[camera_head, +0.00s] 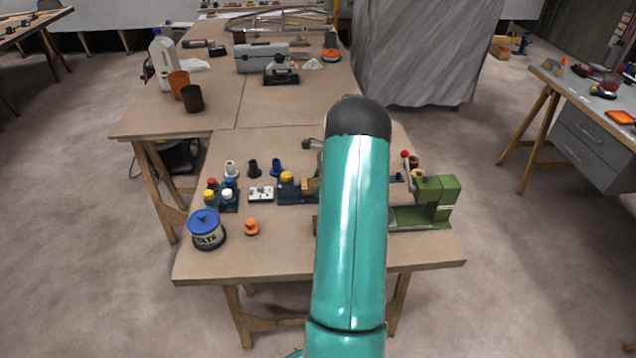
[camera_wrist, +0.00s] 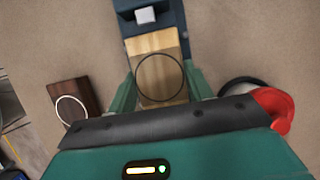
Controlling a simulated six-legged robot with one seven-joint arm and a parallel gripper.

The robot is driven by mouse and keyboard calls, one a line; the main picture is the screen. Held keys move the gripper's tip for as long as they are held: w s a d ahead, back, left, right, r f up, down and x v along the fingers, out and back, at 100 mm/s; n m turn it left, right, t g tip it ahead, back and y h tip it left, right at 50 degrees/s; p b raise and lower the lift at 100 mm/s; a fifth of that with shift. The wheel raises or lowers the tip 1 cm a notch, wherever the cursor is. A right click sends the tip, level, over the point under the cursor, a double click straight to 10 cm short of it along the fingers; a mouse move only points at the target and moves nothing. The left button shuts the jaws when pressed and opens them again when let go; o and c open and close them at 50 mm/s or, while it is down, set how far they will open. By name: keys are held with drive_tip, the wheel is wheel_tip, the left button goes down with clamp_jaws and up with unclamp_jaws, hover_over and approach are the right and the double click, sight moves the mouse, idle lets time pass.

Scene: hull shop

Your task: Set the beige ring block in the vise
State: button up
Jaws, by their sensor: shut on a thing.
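The beige ring block (camera_wrist: 160,75), pale wood with a thin dark ring on its face, sits between my gripper's teal fingers (camera_wrist: 160,92) in the wrist view. My gripper is shut on it. The dark blue vise (camera_wrist: 183,22) lies just beyond the block, at the top of the wrist view, with a pale square on it. The block's far end meets or overlaps the vise; I cannot tell whether it is seated. In the head view, the vise (camera_head: 291,194) stands left of my arm, with some wood beside it.
A dark brown block with a white ring (camera_wrist: 85,92) lies left of my fingers. A red and black object (camera_wrist: 276,112) is close on the right. A green machine (camera_head: 438,200), blue-lidded tin (camera_head: 207,230), orange knob (camera_head: 251,227) and several small knobs share the bench (camera_head: 280,262).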

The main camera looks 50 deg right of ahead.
drive_tip(key=shift+f, duration=0.6)
drive_tip(key=o, duration=0.7)
drive_tip(key=shift+o, duration=0.2)
drive_tip(key=v, duration=1.1)
idle(0.8)
